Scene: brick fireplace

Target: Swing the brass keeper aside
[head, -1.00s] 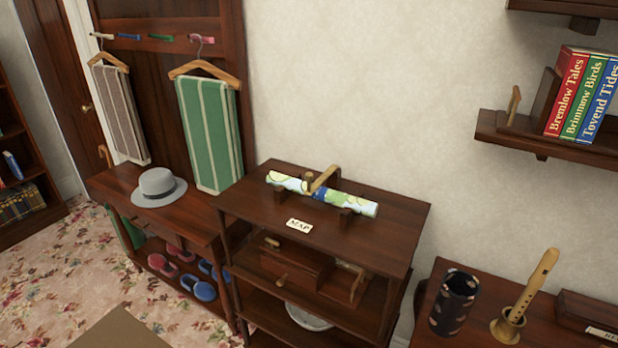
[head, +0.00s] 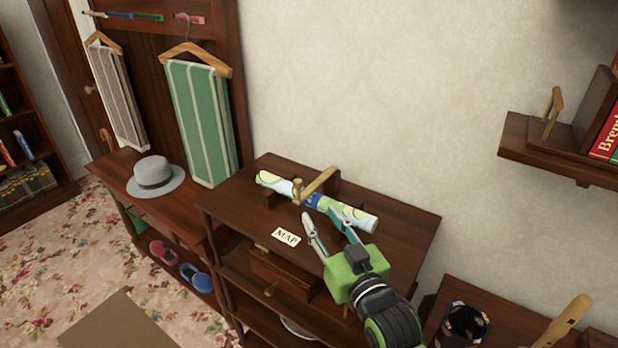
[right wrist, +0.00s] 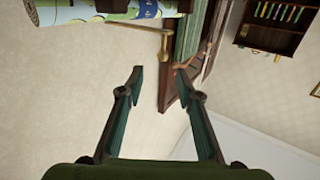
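The brass keeper (head: 321,183) is an arm lying across the top of the rolled map (head: 272,182), with a knob at its near end. The map roll lies on dark wooden supports on top of the shelf unit (head: 233,202). My right gripper (head: 322,216) is open and empty, just in front of the roll and near the knob; it hides part of the roll's right half. In the right wrist view, the keeper (right wrist: 135,25) and its knob show beyond the open fingers (right wrist: 162,74), and the map roll (right wrist: 75,10) is at the top. My left gripper is not in view.
A MAP label (head: 286,237) lies at the unit's front edge. A grey hat (head: 156,176) sits on the lower table to the left. A bracketed wall shelf (head: 525,140) juts out at right.

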